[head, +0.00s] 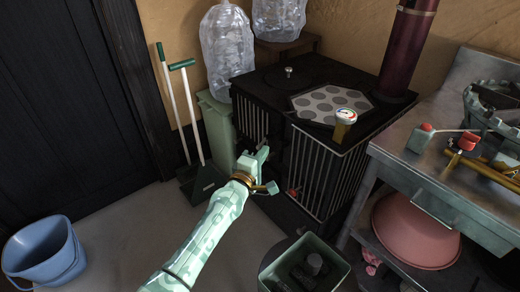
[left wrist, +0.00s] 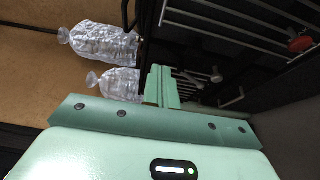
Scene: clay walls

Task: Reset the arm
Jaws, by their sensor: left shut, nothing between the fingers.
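My left arm reaches up from the bottom of the head view, and my left gripper (head: 262,153) is in front of the black stove (head: 315,175). The gripper is shut with nothing in it. In the left wrist view its pale green fingers (left wrist: 163,86) are together, with the dark barred stove front (left wrist: 220,40) beyond them. I cannot tell from these views whether the fingers touch the stove. My right gripper is not in view.
A metal bench (head: 440,185) with a pink basin (head: 415,232) below stands at right. An open box (head: 335,268) is low in front. A blue bucket (head: 45,252), dustpan and broom (head: 195,120) are left. Plastic-wrapped bottles (head: 228,50) stand behind.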

